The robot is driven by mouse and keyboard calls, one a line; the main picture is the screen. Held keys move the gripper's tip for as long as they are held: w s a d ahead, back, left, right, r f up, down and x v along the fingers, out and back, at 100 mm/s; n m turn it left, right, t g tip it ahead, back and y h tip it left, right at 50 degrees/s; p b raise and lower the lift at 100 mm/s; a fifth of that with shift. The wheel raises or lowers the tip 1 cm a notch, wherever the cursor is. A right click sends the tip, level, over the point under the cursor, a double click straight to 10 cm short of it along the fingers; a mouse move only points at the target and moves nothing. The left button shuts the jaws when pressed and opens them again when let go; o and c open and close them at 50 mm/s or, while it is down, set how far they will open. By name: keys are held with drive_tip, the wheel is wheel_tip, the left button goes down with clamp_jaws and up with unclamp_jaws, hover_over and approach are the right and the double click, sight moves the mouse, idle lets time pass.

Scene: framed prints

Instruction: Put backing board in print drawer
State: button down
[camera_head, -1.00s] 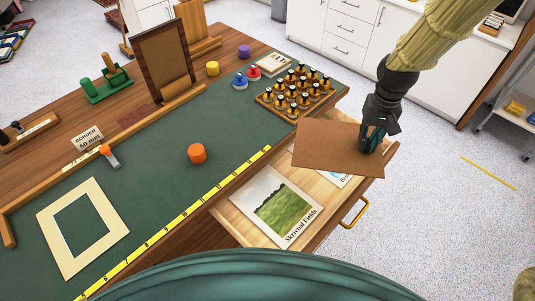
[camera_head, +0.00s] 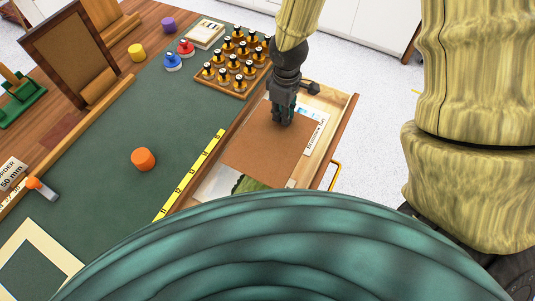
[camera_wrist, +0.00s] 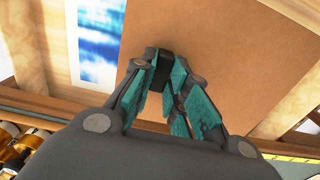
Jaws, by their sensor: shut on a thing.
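The brown backing board (camera_head: 262,152) is held by my gripper (camera_head: 281,120) above or in the open print drawer (camera_head: 343,125); I cannot tell whether it touches the drawer's contents. The board covers much of the landscape print (camera_head: 215,183) in the drawer. Another print (camera_head: 318,135) shows along the board's right side, and a blue-and-white print (camera_wrist: 97,40) shows in the wrist view.
The green worktop (camera_head: 120,190) lies left of the drawer, with a yellow ruler (camera_head: 190,175) along its edge. A rack of dark knobbed tools (camera_head: 235,65) stands close to the drawer's far end. An orange cylinder (camera_head: 143,159) and a cream mat (camera_head: 35,262) lie on the worktop.

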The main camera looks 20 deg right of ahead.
wheel_tip(320, 180, down, 5)
drive_tip(key=shift+s+d+f+b, duration=0.1)
drive_tip(key=shift+b, duration=1)
drive_tip(key=w+d+p, duration=0.1)
drive_tip(key=w+d, duration=0.2)
drive_tip(key=w, duration=0.1)
drive_tip(key=w+d+f+p, duration=0.1)
drive_tip(key=w+d+p, duration=0.1)
drive_tip(key=w+d, duration=0.2)
drive_tip(key=w+d+p, duration=0.1)
drive_tip(key=w+d, duration=0.2)
drive_tip(key=w, duration=0.1)
drive_tip(key=shift+w+d+f, duration=0.15)
drive_tip(key=shift+w+f, duration=0.05)
drive_tip(key=shift+f, duration=0.05)
drive_tip(key=shift+s+f+p, duration=0.1)
drive_tip(key=shift+f+p, duration=0.7)
drive_tip(key=shift+f, duration=0.95)
drive_tip(key=c, duration=1.4)
unclamp_jaws()
drive_tip(key=shift+r+b, duration=1.3)
drive_tip(key=shift+r, duration=4.7)
